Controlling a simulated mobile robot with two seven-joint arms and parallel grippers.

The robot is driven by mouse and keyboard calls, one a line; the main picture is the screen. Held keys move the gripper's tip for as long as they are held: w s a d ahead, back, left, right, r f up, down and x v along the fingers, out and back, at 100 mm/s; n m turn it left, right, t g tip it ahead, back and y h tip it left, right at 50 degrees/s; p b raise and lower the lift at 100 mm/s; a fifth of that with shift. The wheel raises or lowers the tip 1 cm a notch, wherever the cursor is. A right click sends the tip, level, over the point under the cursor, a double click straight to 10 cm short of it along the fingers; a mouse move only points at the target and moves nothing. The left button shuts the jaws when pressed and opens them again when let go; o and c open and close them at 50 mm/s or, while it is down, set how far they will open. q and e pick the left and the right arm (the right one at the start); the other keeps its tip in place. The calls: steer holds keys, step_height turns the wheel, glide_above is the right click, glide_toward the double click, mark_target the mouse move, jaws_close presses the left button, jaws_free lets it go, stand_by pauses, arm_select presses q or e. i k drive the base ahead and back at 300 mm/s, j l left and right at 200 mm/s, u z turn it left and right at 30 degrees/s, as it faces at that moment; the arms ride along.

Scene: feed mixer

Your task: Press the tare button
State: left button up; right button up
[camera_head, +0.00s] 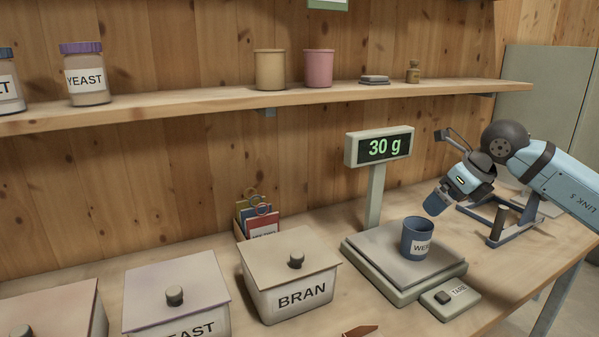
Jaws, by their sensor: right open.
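The tare button (442,297) is a small dark knob on a grey pad labelled TARE, at the front right of the scale (395,262). The scale display (385,146) reads 30 g in green. A blue cup (415,238) with a partly visible label stands upright on the scale plate. My right gripper (439,170) is open, above and behind the cup, to the right of the display. It is well above the tare pad and not touching it. I see nothing between its fingers. My left gripper is not in view.
A BRAN bin (290,285) and a YEAST bin (176,300) stand left of the scale. A dark metal frame (497,222) stands on the bench behind the pad. A brown pointed object (360,331) lies at the bottom edge. A shelf (300,96) with jars runs above.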

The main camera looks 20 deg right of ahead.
mark_target(442, 297)
steer(key=k+l, duration=0.2)
steer(key=k, duration=0.3)
steer(key=k+l, duration=0.2)
steer(key=k, duration=0.25)
